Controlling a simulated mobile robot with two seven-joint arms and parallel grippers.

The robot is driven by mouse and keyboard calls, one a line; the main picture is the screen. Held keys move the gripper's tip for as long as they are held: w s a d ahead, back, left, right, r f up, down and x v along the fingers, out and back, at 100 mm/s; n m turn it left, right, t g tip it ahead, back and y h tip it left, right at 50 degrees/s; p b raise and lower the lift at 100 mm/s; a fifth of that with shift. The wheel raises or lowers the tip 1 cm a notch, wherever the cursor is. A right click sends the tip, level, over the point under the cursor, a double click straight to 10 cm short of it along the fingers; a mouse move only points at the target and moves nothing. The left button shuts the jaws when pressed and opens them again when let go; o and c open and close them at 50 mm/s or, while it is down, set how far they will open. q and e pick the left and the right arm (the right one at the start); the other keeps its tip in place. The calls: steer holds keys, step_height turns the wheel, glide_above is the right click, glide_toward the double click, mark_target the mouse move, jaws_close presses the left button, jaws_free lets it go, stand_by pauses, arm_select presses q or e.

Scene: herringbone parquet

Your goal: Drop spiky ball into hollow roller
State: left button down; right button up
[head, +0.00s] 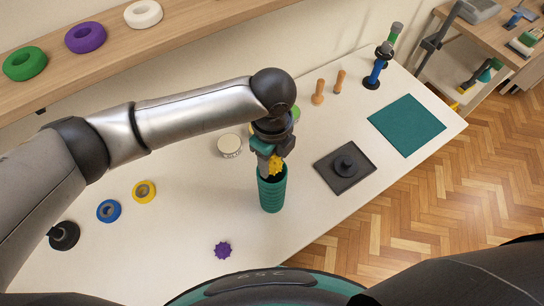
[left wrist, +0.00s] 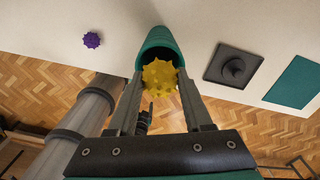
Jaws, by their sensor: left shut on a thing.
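A yellow spiky ball (head: 276,166) is held between the fingers of my left gripper (head: 270,168). It also shows in the left wrist view (left wrist: 160,76), clasped between the two fingertips. The green ribbed hollow roller (head: 272,196) stands upright on the table, and the ball is at its open top. In the left wrist view the roller (left wrist: 158,40) shows just beyond the ball, which covers part of its opening. I cannot tell whether the ball is inside the rim. A purple spiky ball (head: 222,250) lies on the table near the front edge. My right gripper is not in view.
A black base plate with a knob (head: 345,166) and a teal mat (head: 406,124) lie to the right. A round tin (head: 230,146) and two wooden pegs (head: 318,93) are behind. Yellow (head: 144,191) and blue (head: 109,211) rings lie left. A shelf (head: 205,22) runs along the back.

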mark_target(272, 160)
arm_select(q)
steer(key=shift+c, duration=1.2)
jaws_free()
steer(key=shift+r, duration=0.1)
step_height(272, 160, up, 15)
